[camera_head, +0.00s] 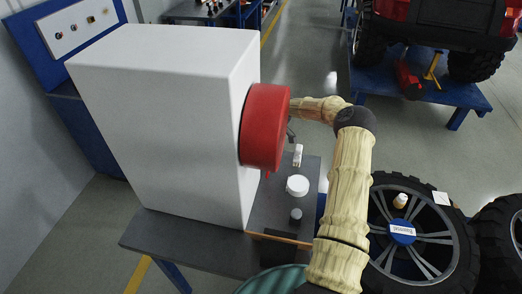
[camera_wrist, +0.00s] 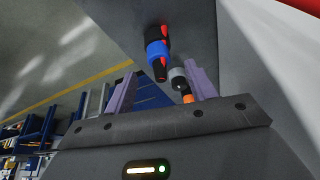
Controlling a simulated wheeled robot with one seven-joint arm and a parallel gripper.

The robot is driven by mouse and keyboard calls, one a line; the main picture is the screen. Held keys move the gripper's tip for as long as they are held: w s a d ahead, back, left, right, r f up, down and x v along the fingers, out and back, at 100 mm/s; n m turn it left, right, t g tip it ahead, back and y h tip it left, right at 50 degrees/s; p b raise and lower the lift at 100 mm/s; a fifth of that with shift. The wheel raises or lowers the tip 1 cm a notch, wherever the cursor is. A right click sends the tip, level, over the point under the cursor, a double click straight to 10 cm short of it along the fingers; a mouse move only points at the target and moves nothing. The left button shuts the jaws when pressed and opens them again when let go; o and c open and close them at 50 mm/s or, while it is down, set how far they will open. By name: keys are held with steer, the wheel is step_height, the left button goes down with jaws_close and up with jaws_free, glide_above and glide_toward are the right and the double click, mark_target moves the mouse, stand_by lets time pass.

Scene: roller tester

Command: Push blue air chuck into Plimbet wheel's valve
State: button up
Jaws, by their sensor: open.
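A blue piece with black ends and red marks, which looks like the blue air chuck (camera_wrist: 157,50), shows in the wrist view on a dark grey surface. It lies just beyond my gripper (camera_wrist: 161,76), whose two purple fingers stand apart with nothing held between them. In the head view my gripper is hidden behind the red drum and white cabinet. A black tyred wheel (camera_head: 378,230) with grey spokes and a blue hub label lies at the lower right; I cannot read the label surely. A second wheel (camera_head: 497,240) is cut off at the right edge. I cannot make out a valve surely.
The white cabinet (camera_head: 160,110) with a red drum (camera_head: 264,125) stands on a dark table (camera_head: 170,238). White and grey knobs (camera_head: 297,186) sit beside it. A grey cylinder (camera_wrist: 177,76) with an orange part (camera_wrist: 188,99) is close to my right finger. A vehicle (camera_head: 440,20) stands behind.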

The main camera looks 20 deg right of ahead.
steer(key=shift+p+x, duration=0.75)
steer(key=shift+x, duration=1.85)
steer(key=shift+w, duration=0.1)
steer(key=shift+c, duration=0.3)
steer(key=c, duration=1.1)
